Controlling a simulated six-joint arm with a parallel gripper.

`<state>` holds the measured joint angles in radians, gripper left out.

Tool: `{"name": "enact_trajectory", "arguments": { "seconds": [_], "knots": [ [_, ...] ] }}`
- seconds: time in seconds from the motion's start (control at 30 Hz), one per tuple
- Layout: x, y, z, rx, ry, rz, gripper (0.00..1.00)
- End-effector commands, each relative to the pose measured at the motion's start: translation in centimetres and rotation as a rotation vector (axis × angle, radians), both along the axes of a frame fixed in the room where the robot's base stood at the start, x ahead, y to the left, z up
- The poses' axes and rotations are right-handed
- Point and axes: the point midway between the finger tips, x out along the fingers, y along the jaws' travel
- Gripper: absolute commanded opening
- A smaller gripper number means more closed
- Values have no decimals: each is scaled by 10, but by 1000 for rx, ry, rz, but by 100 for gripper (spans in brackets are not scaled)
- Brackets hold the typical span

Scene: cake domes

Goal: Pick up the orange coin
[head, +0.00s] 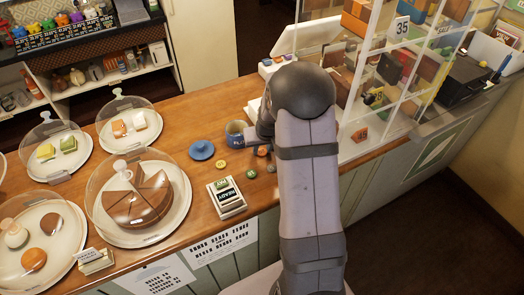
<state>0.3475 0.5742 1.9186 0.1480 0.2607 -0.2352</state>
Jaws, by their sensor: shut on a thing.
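The orange coin (262,151) shows as a small disc just beside my arm, over the wooden counter. My gripper (264,143) is mostly hidden behind my own arm, and only a little of its grey end shows, right at the orange coin. It is shut on the coin; the fingertips themselves are too small and covered to make out. I cannot tell whether the coin is clear of the counter.
A yellow coin (221,164) and a green coin (251,174) lie nearby. Domed cakes (141,200) fill the left; a glass case (375,75) stands right.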

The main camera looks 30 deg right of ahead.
Motion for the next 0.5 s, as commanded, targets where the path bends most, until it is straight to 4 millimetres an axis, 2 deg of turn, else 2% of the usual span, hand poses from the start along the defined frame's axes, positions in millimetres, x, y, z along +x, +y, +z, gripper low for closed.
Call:
{"name": "enact_trajectory", "arguments": {
  "seconds": [0.27,0.5],
  "knots": [
    [1,0,13,-1,-4,0,7],
    [1,-1,50,-3,-6,1,7]
  ]
}}
